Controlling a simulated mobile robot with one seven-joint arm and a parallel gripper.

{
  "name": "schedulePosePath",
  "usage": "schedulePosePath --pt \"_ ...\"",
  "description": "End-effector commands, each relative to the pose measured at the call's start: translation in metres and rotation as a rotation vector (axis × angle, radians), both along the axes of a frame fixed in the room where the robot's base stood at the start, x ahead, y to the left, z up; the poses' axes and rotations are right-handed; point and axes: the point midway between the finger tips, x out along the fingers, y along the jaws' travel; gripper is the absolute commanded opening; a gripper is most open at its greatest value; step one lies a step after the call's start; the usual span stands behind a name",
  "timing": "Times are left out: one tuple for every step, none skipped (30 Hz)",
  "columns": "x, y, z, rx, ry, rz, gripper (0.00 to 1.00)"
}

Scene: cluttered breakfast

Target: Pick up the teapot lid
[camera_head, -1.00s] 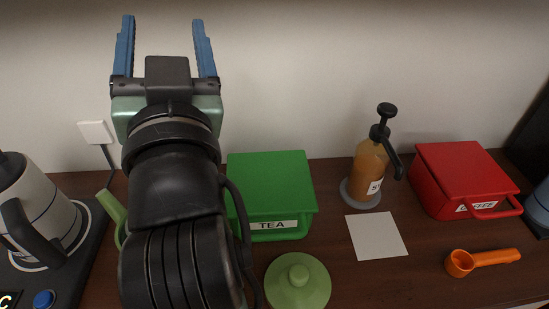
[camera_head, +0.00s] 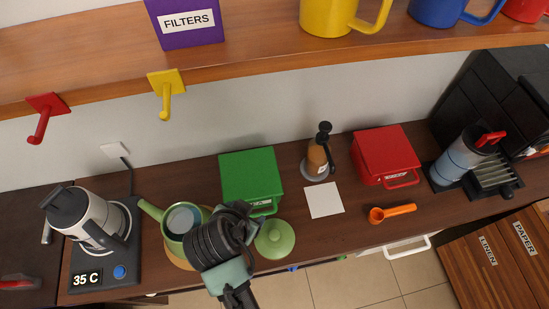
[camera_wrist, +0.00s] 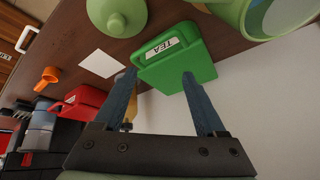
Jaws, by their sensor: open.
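The teapot lid (camera_head: 275,246) is a round green lid with a knob. It lies on the counter in front of the green TEA box, right of my arm in the head view. It also shows at the top edge of the wrist view (camera_wrist: 128,8), partly cut off. The green teapot (camera_head: 170,222) stands uncovered to the left, partly hidden by my arm. My gripper (camera_wrist: 157,75) is open and empty, with its blue fingers apart. The lid is beyond the fingertips and not between them. The fingers cannot be made out in the head view.
The TEA box (camera_head: 250,172) stands behind the lid and shows between the fingers in the wrist view. A syrup pump bottle (camera_head: 318,158), white card (camera_head: 324,200), red box (camera_head: 385,152) and orange scoop (camera_head: 392,212) are to the right. A kettle (camera_head: 88,218) stands left. A shelf (camera_head: 240,62) runs above.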

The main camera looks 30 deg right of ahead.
Motion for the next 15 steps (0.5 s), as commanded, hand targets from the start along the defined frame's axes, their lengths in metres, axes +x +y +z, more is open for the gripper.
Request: schedulePosePath --pt "-0.017 -0.001 0.010 0.004 0.051 -0.031 0.73" --pt "-0.025 -0.002 0.008 0.005 0.076 -0.049 0.73" --pt "-0.034 -0.003 0.006 0.005 0.103 -0.070 0.73" --pt "-0.040 -0.004 0.005 0.006 0.119 -0.083 0.73" --pt "-0.046 -0.004 0.003 0.006 0.135 -0.095 0.73" --pt "-0.051 -0.005 0.002 0.006 0.151 -0.106 0.73" --pt "-0.054 -0.005 0.001 0.006 0.160 -0.113 0.73" --pt "-0.057 -0.005 -0.001 0.006 0.166 -0.119 0.73" --pt "-0.059 -0.006 -0.003 0.006 0.173 -0.124 0.73" --pt "-0.059 -0.007 -0.006 0.006 0.175 -0.127 0.73" --pt "-0.059 -0.008 -0.009 0.006 0.178 -0.128 0.73" --pt "-0.059 -0.009 -0.015 0.005 0.180 -0.129 0.73" --pt "-0.058 -0.011 -0.019 0.005 0.178 -0.129 0.73" --pt "-0.057 -0.013 -0.025 0.005 0.180 -0.129 0.73" --pt "-0.056 -0.016 -0.032 0.005 0.180 -0.129 0.73"
